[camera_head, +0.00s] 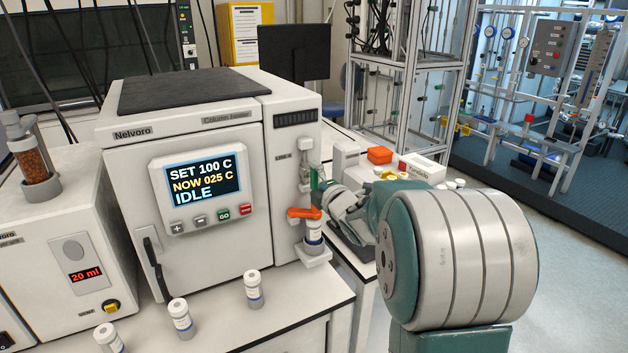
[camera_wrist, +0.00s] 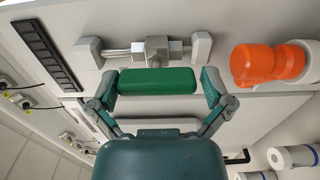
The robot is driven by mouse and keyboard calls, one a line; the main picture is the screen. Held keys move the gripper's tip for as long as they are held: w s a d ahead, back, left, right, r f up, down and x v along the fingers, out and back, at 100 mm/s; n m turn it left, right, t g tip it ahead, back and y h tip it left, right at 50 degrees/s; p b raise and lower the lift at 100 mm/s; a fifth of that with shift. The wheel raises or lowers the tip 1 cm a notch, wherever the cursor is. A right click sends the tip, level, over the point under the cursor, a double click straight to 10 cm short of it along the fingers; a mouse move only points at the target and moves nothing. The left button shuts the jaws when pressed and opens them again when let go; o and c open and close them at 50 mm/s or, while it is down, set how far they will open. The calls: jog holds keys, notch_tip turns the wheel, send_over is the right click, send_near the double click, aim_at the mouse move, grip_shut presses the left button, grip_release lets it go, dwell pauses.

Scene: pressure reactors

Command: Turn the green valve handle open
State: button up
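The green valve handle (camera_wrist: 157,81) is a short green bar in front of a grey metal valve body (camera_wrist: 157,48) in the wrist view. In the head view the green handle (camera_head: 316,180) shows small and partly hidden on the right side of the Nelvoro machine. My gripper (camera_wrist: 160,88) has one finger at each end of the bar. The left finger looks close to or touching the bar, and a narrow gap shows at the right finger. In the head view my gripper (camera_head: 343,206) is beside the valve, largely hidden by my own arm.
An orange handle (camera_head: 303,213) sits just below the green one, above a vial (camera_head: 314,236); it also shows in the wrist view (camera_wrist: 262,64). Several white-capped vials stand on the bench front (camera_head: 254,289). A white box (camera_head: 422,168) and an orange box (camera_head: 379,155) lie behind my arm.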

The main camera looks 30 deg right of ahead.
jog(key=s, duration=1.2)
jog(key=shift+d, duration=0.2)
jog(key=s+a+f+m+g, duration=0.2)
jog(key=s+a+m+g, duration=0.4)
jog(key=s, duration=0.5)
jog(key=s+a+f+m+g, duration=0.3)
jog(key=s+a+m+g, duration=0.3)
jog(key=s+a+m, duration=0.5)
jog(key=shift+s+a+m+h, duration=0.25)
jog(key=shift+s+m+h, duration=0.05)
jog(key=shift+m, duration=0.5)
jog(key=shift+f, duration=0.1)
